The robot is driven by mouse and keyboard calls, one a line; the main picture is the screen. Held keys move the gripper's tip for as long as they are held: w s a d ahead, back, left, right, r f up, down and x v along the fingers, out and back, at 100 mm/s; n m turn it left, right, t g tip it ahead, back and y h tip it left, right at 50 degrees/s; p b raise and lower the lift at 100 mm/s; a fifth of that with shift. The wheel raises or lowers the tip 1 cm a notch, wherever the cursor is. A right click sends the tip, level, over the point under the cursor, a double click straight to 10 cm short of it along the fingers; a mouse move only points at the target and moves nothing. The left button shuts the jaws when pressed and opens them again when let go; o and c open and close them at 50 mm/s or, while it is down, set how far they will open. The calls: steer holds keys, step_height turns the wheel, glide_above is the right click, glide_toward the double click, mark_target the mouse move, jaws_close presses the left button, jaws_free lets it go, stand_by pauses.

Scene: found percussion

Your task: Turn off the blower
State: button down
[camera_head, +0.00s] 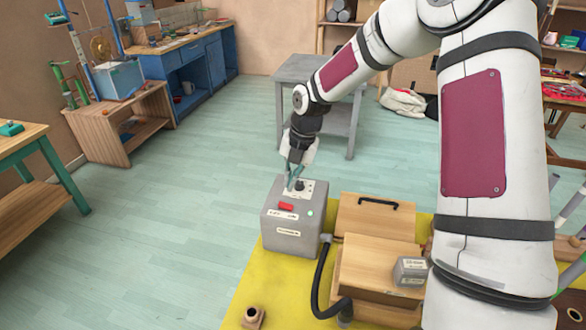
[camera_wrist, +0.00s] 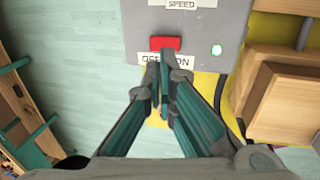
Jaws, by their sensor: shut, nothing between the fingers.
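The blower is a grey box (camera_head: 290,245) with a red switch (camera_head: 286,206), a dark knob (camera_head: 300,185) and a pale green lamp (camera_head: 310,213) on its top. The lamp also shows in the wrist view (camera_wrist: 217,50) and looks lit. My gripper (camera_head: 292,183) is shut and empty above the box top, by the knob in the head view. In the wrist view its fingertips (camera_wrist: 160,62) appear just below the red switch (camera_wrist: 165,44), covering the middle of the OFF/ON label (camera_wrist: 181,60). I cannot tell whether they touch, or which way the switch is tipped.
A black hose (camera_head: 320,280) runs from the box to a wooden chest (camera_head: 380,255) on its right. A small grey box (camera_head: 410,270) sits on the chest. All stand on a yellow surface (camera_head: 247,295). A grey table (camera_head: 340,110) stands behind. Open floor lies left.

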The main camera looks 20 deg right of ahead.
mark_target(282, 205)
steer(key=x, duration=0.7)
steer(key=shift+f+p, duration=0.25)
steer(key=shift+p, duration=0.1)
steer(key=shift+w+a+f+g+h+b, duration=0.3)
steer(key=shift+a+f+g+h+b, duration=0.15)
steer(key=shift+b, duration=0.6)
steer(key=shift+w+a+f+g+h+b, duration=0.1)
steer(key=shift+f+g+h+b, duration=0.2)
steer(key=shift+h+b, duration=0.6)
steer(key=shift+r+g+h+b, duration=0.1)
steer(key=shift+g+h+b, duration=0.2)
steer(key=shift+b, duration=0.4)
steer(key=shift+s, duration=0.2)
